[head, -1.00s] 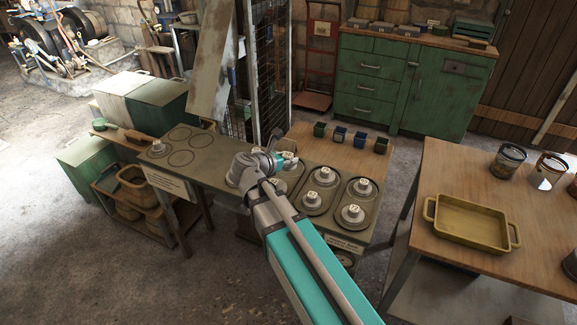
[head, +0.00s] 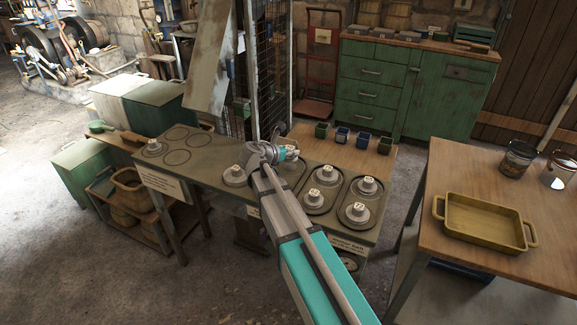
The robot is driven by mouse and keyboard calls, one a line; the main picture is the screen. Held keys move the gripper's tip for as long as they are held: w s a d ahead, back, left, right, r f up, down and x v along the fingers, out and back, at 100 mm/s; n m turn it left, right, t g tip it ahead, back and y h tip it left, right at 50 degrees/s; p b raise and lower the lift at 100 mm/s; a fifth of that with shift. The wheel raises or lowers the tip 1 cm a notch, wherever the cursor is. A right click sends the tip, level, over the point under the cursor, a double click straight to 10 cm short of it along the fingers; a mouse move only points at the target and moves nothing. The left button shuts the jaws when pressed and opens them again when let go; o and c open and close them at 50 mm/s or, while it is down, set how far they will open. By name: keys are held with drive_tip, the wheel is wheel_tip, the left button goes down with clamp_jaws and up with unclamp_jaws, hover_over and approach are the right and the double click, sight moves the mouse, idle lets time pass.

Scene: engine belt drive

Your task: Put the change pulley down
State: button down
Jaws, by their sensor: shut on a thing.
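My gripper (head: 288,152) is over the middle of the pulley bench (head: 210,160), at the end of my teal-and-grey arm. It is shut on the change pulley, which is mostly hidden behind the gripper and wrist. Whether that pulley touches the bench cannot be told. A grey pulley (head: 235,175) with a pale hub sits on the bench just left of my wrist. Several more pulleys, such as this one (head: 357,213), sit in oval trays to the right.
Empty marked circles (head: 177,157) lie on the bench's left part. Small green and blue boxes (head: 342,135) line the wooden surface behind. A wooden table (head: 470,190) with a yellow tray (head: 485,222) stands to the right. A leaning board (head: 210,60) and mesh panel (head: 270,60) rise behind.

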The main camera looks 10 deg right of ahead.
sight(290, 166)
drive_tip(key=shift+w+d+f, duration=0.1)
drive_tip(key=shift+w+f, duration=0.35)
drive_tip(key=shift+f, duration=0.1)
drive_tip(key=shift+b, duration=0.3)
drive_tip(key=shift+w+d+f+b, duration=0.1)
drive_tip(key=shift+w+f+b, duration=0.4)
drive_tip(key=shift+f+b, duration=0.15)
drive_tip(key=shift+s+f+b, duration=0.1)
drive_tip(key=shift+f+b, duration=1.25)
drive_tip(key=shift+f, duration=0.15)
drive_tip(key=shift+c, duration=1.3)
unclamp_jaws()
drive_tip(key=shift+r, duration=0.2)
